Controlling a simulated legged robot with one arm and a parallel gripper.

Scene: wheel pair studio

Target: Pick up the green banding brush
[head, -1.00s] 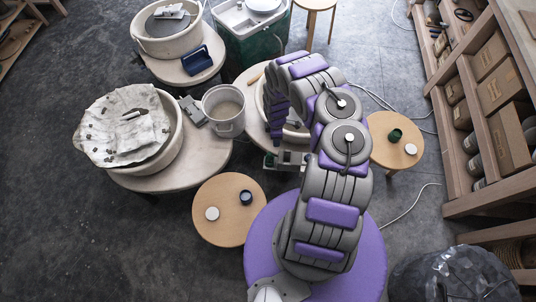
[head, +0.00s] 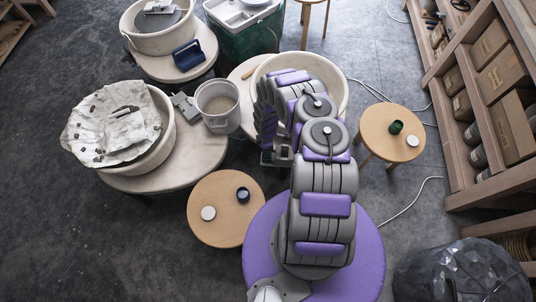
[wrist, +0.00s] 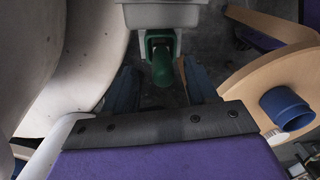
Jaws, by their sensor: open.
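In the wrist view a rounded green piece (wrist: 162,66), which looks like the green banding brush, sits at the mouth of a light grey box (wrist: 160,15). My gripper (wrist: 160,82) is open, with one dark finger on each side of the green piece. I see no clear contact between fingers and brush.
A round stool (head: 225,228) with a dark blue cup (head: 243,194) stands close by; the cup also shows in the wrist view (wrist: 285,107). A grey bucket (head: 218,105) stands left of the arm. Another stool (head: 375,140) holds a green cup (head: 395,127). Shelves line the right.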

